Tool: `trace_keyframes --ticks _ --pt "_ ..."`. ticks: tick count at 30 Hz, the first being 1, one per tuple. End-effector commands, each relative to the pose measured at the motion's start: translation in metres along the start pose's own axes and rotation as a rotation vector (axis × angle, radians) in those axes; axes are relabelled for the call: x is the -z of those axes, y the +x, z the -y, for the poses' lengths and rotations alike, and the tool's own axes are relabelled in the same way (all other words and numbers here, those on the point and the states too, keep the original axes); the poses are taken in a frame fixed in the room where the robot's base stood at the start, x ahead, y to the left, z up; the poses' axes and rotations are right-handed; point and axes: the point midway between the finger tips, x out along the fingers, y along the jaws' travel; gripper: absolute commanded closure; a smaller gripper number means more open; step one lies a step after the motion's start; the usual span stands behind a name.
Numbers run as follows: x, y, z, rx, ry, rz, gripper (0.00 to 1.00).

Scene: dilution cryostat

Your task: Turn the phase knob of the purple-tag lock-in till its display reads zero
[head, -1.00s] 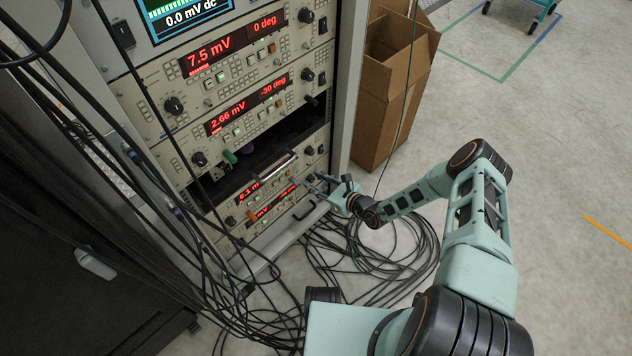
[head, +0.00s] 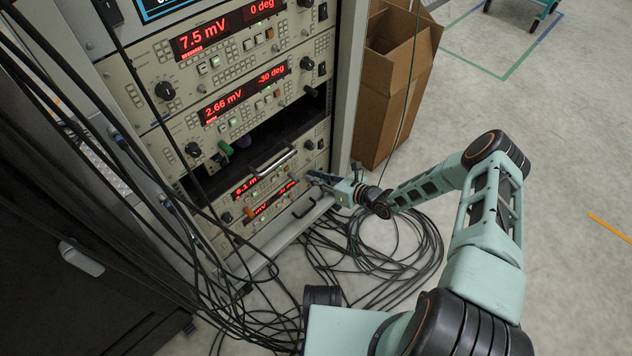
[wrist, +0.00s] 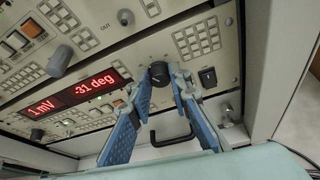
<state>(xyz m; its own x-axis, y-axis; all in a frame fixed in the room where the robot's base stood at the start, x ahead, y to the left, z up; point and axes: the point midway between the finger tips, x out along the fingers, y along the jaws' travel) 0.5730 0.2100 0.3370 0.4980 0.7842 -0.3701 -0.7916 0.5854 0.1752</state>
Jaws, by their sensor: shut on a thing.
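The lock-in at my gripper has a red display (wrist: 75,93) reading "1 mV" at its visible end and "31 deg" in the wrist view. The black knob (wrist: 159,72) is to the right of that display. My gripper (wrist: 160,80), with blue fingers, is shut on this knob, one finger on each side. In the head view my gripper (head: 313,178) reaches the right side of the low lock-ins, and the knob is too small to tell there. The "6.1 m" or "8.1 m" display (head: 245,188) is partly hidden by a handle.
Higher lock-ins show "7.5 mV, 0 deg" (head: 228,28) and "2.66 mV, -30 deg" (head: 240,92). A dark open slot with a handle (head: 272,160) lies below them. Loose black cables (head: 390,255) cover the floor. A cardboard box (head: 395,90) stands right of the rack.

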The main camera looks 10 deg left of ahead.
Motion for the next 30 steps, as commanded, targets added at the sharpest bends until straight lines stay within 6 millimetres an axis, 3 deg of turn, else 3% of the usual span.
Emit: trace_keyframes --ticks 15,30 --pt "0.0037 0.0005 0.0046 -0.143 0.347 0.008 1.00" --pt "0.0033 -0.0001 0.0049 -0.187 0.459 0.010 1.00"
